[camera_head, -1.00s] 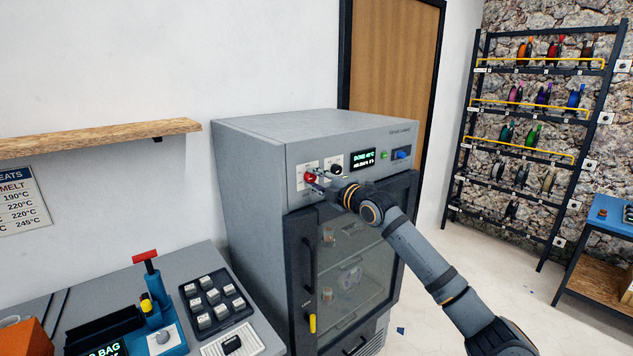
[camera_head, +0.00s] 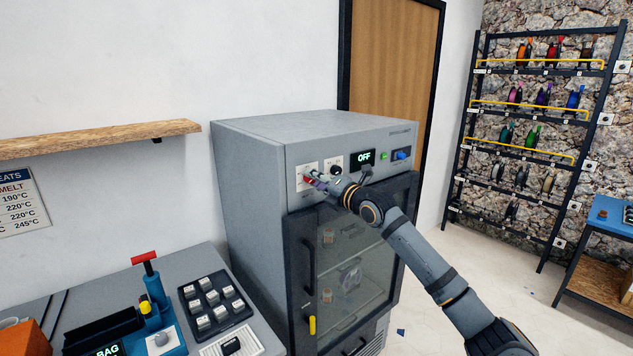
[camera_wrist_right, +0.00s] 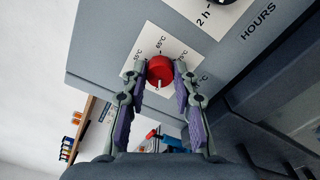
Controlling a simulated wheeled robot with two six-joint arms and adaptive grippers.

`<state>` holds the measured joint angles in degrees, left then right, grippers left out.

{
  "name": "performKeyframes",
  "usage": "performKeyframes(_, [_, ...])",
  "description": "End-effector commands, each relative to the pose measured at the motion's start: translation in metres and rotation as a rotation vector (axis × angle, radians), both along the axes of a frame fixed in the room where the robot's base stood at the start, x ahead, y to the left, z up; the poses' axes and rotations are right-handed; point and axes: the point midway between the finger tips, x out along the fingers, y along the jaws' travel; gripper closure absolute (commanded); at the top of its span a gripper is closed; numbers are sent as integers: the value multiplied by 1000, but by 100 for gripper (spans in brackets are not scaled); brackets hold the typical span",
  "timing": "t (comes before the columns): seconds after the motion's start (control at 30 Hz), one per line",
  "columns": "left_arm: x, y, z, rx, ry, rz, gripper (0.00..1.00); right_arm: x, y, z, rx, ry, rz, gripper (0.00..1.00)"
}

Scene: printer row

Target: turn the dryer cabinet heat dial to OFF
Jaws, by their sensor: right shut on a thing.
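The grey dryer cabinet (camera_head: 258,165) stands against the wall. Its red heat dial (camera_wrist_right: 160,70) sits on a white label plate, with temperature markings around it, in the right wrist view. A small white mark shows on the dial's lower edge in that view. My right gripper (camera_head: 313,179) is shut on the dial, its fingers on both sides, and partly hides it in the head view. The cabinet display (camera_head: 363,158) reads OFF. My left gripper is not in view.
A black hours dial (camera_head: 336,170) sits just right of the red one. A green button (camera_head: 384,156) and blue switch (camera_head: 402,155) are further right. The cabinet's glass door (camera_head: 350,265) is closed. A bench (camera_head: 200,260) with a key tray stands at left.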

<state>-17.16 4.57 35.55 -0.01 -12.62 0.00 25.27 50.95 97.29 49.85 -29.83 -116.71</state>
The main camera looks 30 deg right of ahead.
Motion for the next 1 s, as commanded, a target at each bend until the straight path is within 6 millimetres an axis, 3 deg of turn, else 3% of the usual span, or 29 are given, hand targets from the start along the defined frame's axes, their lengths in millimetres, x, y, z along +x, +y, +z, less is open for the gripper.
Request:
performKeyframes(0.43, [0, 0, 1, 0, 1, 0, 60, 0, 0, 6, -15, -14, -1, 100])
performKeyframes(0.47, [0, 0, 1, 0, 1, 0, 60, 0, 0, 6, -14, -14, -1, 70])
performKeyframes(0.6, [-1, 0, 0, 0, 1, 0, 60, 0, 0, 5, -13, -10, 0, 51])
performKeyframes(0.9, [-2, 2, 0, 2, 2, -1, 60, 0, 0, 2, -11, -5, 0, 48])
performKeyframes(1.0, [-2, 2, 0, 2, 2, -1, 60, 0, 0, 11, -11, -7, 0, 48])
